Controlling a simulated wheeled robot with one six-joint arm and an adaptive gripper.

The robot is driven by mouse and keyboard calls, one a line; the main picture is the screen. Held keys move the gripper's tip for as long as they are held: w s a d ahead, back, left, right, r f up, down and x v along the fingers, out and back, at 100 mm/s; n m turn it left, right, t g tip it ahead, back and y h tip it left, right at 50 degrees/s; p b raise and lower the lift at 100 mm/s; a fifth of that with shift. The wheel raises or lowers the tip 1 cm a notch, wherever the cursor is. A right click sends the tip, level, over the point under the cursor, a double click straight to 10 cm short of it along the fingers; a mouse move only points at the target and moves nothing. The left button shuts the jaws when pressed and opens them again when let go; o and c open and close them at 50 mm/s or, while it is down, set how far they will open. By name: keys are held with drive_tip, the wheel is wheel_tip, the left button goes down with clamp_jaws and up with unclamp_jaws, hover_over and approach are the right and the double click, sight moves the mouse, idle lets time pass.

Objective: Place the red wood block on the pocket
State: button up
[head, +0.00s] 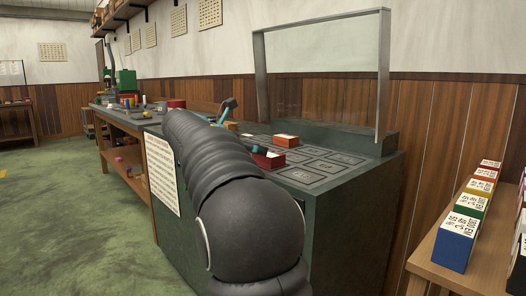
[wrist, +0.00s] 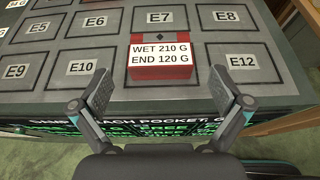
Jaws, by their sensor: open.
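A red block (wrist: 160,60) with a white label reading "WET 210 G END 120 G" sits between the E10 pocket (wrist: 82,67) and the E12 pocket (wrist: 242,62) in the wrist view. It covers the marking beneath it. My gripper (wrist: 163,95) is open and empty, its fingers apart on the near side of the block, one to its left and one to its right. In the head view my arm hides much of the bench. A red block (head: 268,160) and an orange-red block with a pale top (head: 286,140) show on the bench top there.
Pockets E7 (wrist: 159,17) and E8 (wrist: 227,15) look empty. A glass panel (head: 320,80) stands at the bench's back. A side table (head: 470,250) at right carries several labelled coloured blocks. Green floor (head: 70,220) is open at left.

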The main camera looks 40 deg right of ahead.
drive_tip(key=v, duration=0.4)
drive_tip(key=shift+a+r, duration=0.2)
drive_tip(key=shift+a, duration=0.15)
drive_tip(key=shift+s, duration=0.1)
drive_tip(key=s+a+f+m+t+y, duration=0.2)
drive_tip(key=s+a+f+m+y, duration=0.4)
drive_tip(key=s+a+f+m, duration=0.3)
drive_tip(key=s+a+f+m+t+y, duration=0.2)
drive_tip(key=s+a+f+m+y, duration=0.5)
drive_tip(key=s+a+f, duration=0.9)
drive_tip(key=s+f+m, duration=0.1)
drive_tip(key=s+m, duration=0.1)
drive_tip(key=s, duration=0.2)
drive_tip(key=shift+a+m+t+y, duration=0.25)
drive_tip(key=shift+m+t+y, duration=0.05)
drive_tip(key=shift+m, duration=0.1)
drive_tip(key=shift+s, duration=0.1)
